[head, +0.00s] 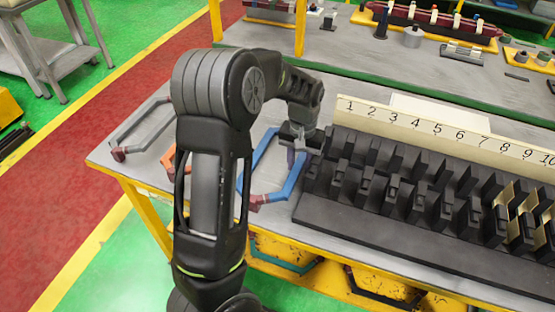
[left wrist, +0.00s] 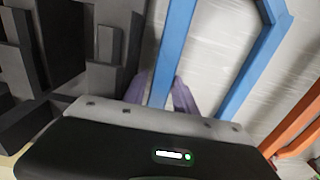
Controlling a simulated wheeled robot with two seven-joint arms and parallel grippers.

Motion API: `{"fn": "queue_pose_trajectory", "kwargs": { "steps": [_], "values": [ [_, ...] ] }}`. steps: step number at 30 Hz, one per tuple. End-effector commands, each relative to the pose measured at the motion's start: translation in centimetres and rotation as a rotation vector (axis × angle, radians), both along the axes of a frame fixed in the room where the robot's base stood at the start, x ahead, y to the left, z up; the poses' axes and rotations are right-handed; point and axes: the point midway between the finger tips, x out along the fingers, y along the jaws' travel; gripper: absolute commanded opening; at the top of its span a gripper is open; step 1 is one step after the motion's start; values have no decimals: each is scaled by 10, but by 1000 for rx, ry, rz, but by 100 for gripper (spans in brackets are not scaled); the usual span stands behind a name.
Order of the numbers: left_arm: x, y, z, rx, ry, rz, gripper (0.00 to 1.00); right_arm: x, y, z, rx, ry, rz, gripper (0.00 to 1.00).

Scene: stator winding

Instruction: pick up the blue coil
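The blue coil (head: 285,193) is a long six-sided loop with a dark red end, lying on the grey table and partly hidden by my left arm in the head view. My left gripper (head: 295,158) is over the coil's right side, beside the black slotted block. In the left wrist view, one straight blue bar of the coil (left wrist: 175,48) runs between the two purple-grey fingers of my left gripper (left wrist: 161,92). A finger stands on each side of the bar, seemingly with a small gap on the left. My right gripper is out of view.
The black stator block (head: 390,230) with several upright teeth and a numbered cream strip (head: 450,133) stands right of the coil. An orange coil (left wrist: 300,130) lies beside the blue one. A grey coil (head: 133,147) lies near the table's left corner.

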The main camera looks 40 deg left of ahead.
Motion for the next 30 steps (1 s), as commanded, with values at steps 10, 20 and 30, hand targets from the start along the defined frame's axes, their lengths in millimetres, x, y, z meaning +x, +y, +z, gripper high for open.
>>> {"fn": "queue_pose_trajectory", "kwargs": {
  "steps": [10,20,30],
  "values": [
    [0,0,0,0,0,0,29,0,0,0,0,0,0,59],
    [0,0,0,0,-1,0,2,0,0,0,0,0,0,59],
    [0,0,0,0,0,0,0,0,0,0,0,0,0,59]
  ]
}}
